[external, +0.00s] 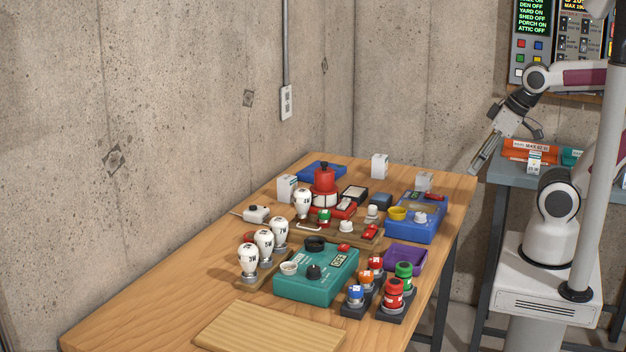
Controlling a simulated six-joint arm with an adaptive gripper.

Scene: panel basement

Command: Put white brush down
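My gripper (488,150) is at the right, raised off to the right of the wooden table (150,300), near a grey side bench. It points down and to the left. A long pale grey piece extends from it; I cannot tell whether this is a finger or something held. I cannot make out a white brush for certain anywhere in this view. The picture is too small to show whether the fingers are open or shut.
The table holds several white bulbs (264,243), a teal box (300,280), a blue box (415,225), a red lantern-like object (324,180) and a purple tray (405,257). A bare wooden board (268,330) lies in front. The grey bench (500,176) holds orange and teal items.

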